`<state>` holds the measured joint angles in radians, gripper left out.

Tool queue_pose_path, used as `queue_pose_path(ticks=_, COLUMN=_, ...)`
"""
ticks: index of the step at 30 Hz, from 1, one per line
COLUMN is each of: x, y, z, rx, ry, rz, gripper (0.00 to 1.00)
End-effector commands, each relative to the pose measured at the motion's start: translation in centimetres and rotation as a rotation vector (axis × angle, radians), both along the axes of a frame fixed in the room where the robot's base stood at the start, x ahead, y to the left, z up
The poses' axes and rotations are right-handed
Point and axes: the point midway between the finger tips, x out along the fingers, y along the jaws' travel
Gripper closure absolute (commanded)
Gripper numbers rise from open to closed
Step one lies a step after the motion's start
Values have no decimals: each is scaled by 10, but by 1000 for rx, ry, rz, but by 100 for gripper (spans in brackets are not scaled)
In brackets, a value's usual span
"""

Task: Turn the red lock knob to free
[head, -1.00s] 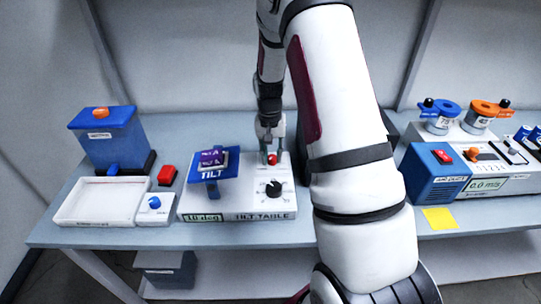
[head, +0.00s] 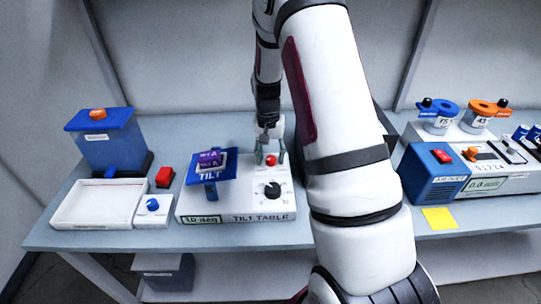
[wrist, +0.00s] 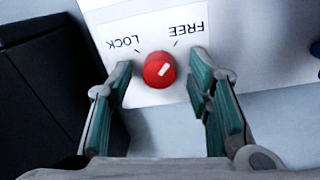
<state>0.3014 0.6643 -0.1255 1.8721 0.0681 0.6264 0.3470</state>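The red lock knob (head: 271,160) sits at the back of the white tilt table unit (head: 235,213). In the wrist view the knob (wrist: 159,69) lies between upside-down LOCK and FREE labels. Its white pointer line slants up and right, toward the FREE side. My gripper (head: 269,157) is over the knob, and in the wrist view its green-padded fingers (wrist: 159,76) stand open on either side of it. Gaps show between both fingers and the knob, so it is not held.
A blue tilt plate (head: 210,174) with a purple block stands left of the knob. A black dial (head: 272,190) is in front. A dark box (wrist: 45,90) lies close beside one finger. A blue box (head: 433,172) stands to the right.

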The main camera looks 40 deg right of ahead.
Motion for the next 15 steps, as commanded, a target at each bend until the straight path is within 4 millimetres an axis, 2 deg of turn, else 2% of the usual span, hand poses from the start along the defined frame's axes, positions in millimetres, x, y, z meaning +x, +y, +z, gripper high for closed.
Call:
queue_pose_path(ticks=5, x=0, y=0, z=2, rx=-1, ry=-1, rz=0, gripper=54)
queue_pose_path(ticks=8, x=1, y=0, z=11, rx=-1, ry=-2, rz=1, gripper=54)
queue_pose_path(ticks=15, x=3, y=1, z=56, rx=-2, ry=-5, rz=0, gripper=54)
